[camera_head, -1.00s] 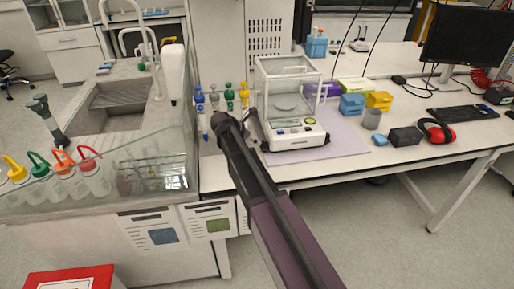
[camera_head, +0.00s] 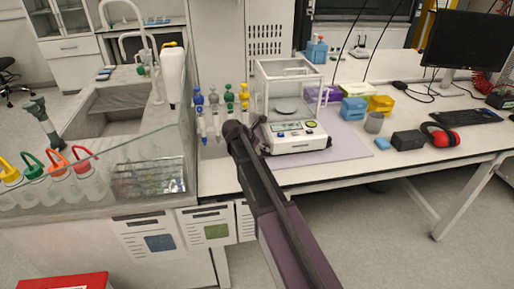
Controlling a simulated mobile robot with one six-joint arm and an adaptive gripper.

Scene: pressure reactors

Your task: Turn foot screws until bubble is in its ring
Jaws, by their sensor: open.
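The balance (camera_head: 297,138) with its clear glass draft shield (camera_head: 289,85) stands on a pale purple mat (camera_head: 346,141) on the bench. A small round greenish spot (camera_head: 311,124) on its front panel looks like the level; the bubble is too small to place in its ring. The foot screws cannot be made out. My arm reaches up from the bottom, and its dark end lies at the balance's front left corner. My gripper (camera_head: 258,136) is mostly hidden behind my own wrist, open, with nothing seen in it. I cannot tell whether it touches the balance.
Several pipettes (camera_head: 213,98) stand left of the balance, close to my wrist. A clear screen (camera_head: 150,150) and a sink (camera_head: 115,103) are at left.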

